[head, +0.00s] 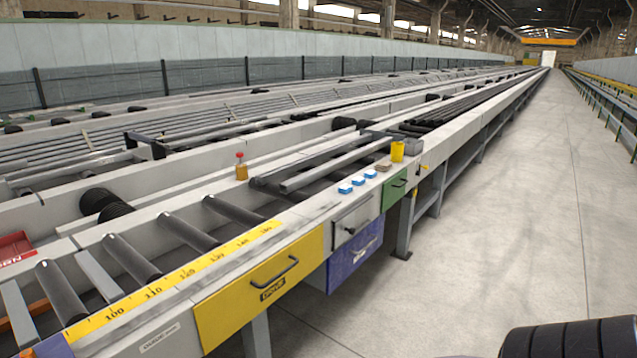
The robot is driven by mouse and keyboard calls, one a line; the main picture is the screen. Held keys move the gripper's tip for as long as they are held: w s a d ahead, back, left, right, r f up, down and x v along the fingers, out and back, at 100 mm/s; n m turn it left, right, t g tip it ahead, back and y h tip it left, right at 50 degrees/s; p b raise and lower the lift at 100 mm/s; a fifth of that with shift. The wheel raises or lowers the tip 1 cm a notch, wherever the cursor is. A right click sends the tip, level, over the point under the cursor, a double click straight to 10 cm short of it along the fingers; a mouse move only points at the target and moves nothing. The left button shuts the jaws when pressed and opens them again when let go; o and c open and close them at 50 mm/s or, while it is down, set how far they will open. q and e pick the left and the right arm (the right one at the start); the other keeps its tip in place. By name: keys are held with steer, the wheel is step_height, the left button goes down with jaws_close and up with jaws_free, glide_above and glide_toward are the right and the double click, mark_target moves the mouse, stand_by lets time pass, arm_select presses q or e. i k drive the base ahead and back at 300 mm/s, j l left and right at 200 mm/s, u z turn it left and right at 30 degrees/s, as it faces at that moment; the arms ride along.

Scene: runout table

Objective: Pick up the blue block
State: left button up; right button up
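Three small blue blocks with pale sides sit in a short diagonal row on the light ledge of the runout table (318,206). The near one (345,188), the middle one (358,181) and the far one (371,174) are apart from each other and lie above the grey drawer front. They look alike, and I cannot tell which one the task means. Neither of my grippers shows in the head view.
Beyond the blocks stand a brown block (384,167), a yellow cup (397,151) and a grey bin (413,149). A red-capped bottle (241,168) stands further left. Handled drawers (262,285) face the aisle. The concrete floor (500,215) right of the table is open.

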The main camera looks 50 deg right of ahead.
mark_target(358, 181)
steer(key=l+z, duration=0.2)
steer(key=z, duration=0.2)
steer(key=i+l+z, duration=0.1)
steer(key=z, duration=0.3)
steer(key=i+l+z, duration=0.65)
steer(key=i+l, duration=1)
steer(key=i, duration=0.15)
